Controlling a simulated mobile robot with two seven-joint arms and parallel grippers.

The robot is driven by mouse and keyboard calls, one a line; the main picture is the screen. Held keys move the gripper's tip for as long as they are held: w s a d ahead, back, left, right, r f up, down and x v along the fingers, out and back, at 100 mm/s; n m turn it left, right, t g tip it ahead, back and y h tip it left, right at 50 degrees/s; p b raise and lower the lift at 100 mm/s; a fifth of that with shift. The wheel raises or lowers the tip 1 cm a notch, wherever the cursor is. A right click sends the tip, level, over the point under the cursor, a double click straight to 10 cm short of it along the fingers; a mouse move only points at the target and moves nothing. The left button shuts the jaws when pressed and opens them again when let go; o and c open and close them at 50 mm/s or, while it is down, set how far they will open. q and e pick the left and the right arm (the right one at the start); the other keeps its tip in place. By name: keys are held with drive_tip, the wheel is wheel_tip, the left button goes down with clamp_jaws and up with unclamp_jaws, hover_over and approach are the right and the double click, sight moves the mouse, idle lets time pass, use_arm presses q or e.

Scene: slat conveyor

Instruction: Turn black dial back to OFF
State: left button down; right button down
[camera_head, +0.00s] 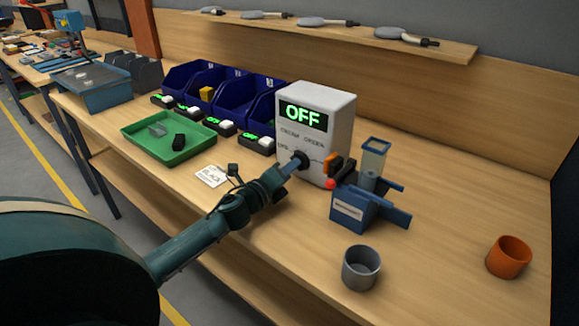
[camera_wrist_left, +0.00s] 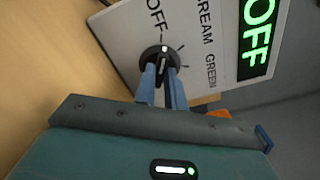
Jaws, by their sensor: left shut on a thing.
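The white control box (camera_head: 340,115) stands on the bench, and its display (camera_head: 303,115) reads OFF in green. The black dial (camera_wrist_left: 160,55) is on the box's front, with printed labels around it, among them OFF, CREAM and GREEN. A white mark on the dial faces the tick by the OFF label in the left wrist view. My left gripper (camera_wrist_left: 163,73) is shut on the dial, with its blue fingers on either side of the knob. In the head view my left gripper (camera_head: 299,161) hides most of the dial. My right gripper is out of view.
A blue device (camera_head: 352,208) with a clear hopper stands just right of the box. A grey cup (camera_head: 361,268) and an orange cup (camera_head: 509,257) stand on the bench at right. A green tray (camera_head: 150,144) and blue bins (camera_head: 235,101) are at left.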

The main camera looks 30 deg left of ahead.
use_arm(q)
drive_tip(key=shift+n, duration=1.1)
drive_tip(key=c, duration=1.5)
unclamp_jaws()
drive_tip(key=shift+c, duration=0.2)
drive_tip(key=shift+o, duration=0.4)
drive_tip(key=shift+s, duration=0.1)
